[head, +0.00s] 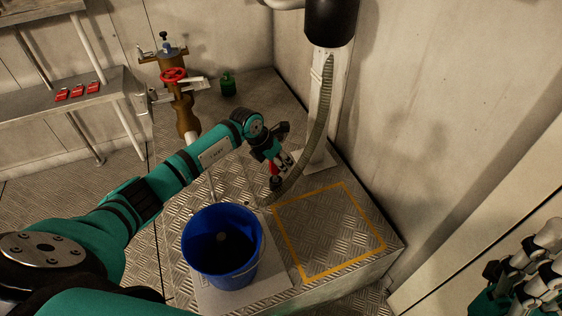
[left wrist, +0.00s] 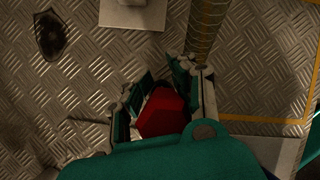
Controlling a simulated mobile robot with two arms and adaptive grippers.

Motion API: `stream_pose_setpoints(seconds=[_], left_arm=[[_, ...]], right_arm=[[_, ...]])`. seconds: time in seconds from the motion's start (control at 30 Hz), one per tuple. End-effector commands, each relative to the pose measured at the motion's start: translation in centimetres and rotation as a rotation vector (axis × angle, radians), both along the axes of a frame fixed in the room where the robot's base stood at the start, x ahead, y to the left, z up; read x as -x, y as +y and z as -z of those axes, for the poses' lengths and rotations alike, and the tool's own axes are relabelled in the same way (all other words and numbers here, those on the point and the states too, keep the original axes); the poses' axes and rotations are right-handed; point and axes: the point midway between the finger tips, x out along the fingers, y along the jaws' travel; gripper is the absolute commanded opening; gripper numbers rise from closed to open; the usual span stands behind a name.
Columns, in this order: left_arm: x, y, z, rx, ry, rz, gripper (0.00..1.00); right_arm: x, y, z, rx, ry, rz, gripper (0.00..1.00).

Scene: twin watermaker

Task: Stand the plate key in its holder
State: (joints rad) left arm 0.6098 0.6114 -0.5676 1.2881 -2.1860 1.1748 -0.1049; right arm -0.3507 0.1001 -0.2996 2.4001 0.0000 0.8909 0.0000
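A red piece (head: 275,168) with a dark rounded lower end is at my left gripper (head: 277,160), above the metal tread-plate platform. In the left wrist view the red piece (left wrist: 163,113) lies between the two fingers of the left gripper (left wrist: 165,95), which look closed on it. It may be the plate key; its lower part is hidden in that view. I cannot pick out the holder with certainty. My right gripper (head: 530,275) is at the lower right edge, and its fingers are not clear.
A ribbed hose (head: 318,130) hangs beside the left gripper. A blue bucket (head: 250,275) stands in front, left of a yellow floor outline (head: 287,243). A brown pipe with a red valve wheel (head: 173,75) and a green bottle (head: 228,86) stand behind. Red items (head: 78,91) lie on a shelf.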

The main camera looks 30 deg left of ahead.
Motion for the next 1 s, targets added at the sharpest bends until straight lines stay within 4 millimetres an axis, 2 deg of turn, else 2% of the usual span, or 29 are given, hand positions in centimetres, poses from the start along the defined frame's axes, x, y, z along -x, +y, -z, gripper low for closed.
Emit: stream_pose_setpoints(seconds=[0.03,0.17,0.5,0.63,1.0], left_arm=[[0.0,0.0,-0.1,0.0,-0.001,0.0,0.33],[0.0,0.0,-0.1,0.0,-0.001,0.0,0.47],[0.2,0.2,-0.6,-0.001,-0.001,-0.001,0.47],[0.8,0.9,-2.3,-0.004,-0.003,0.0,0.47],[3.5,2.7,-9.0,-0.003,-0.003,0.0,0.47]], right_arm=[[0.0,0.0,0.0,0.0,0.0,0.0,0.33],[0.0,0.0,0.0,0.0,0.001,0.0,0.33],[0.0,0.0,0.0,0.0,0.001,0.0,0.33],[0.0,0.0,0.0,0.001,0.002,0.0,0.33],[0.0,0.0,0.0,0.001,0.002,0.0,0.33]])
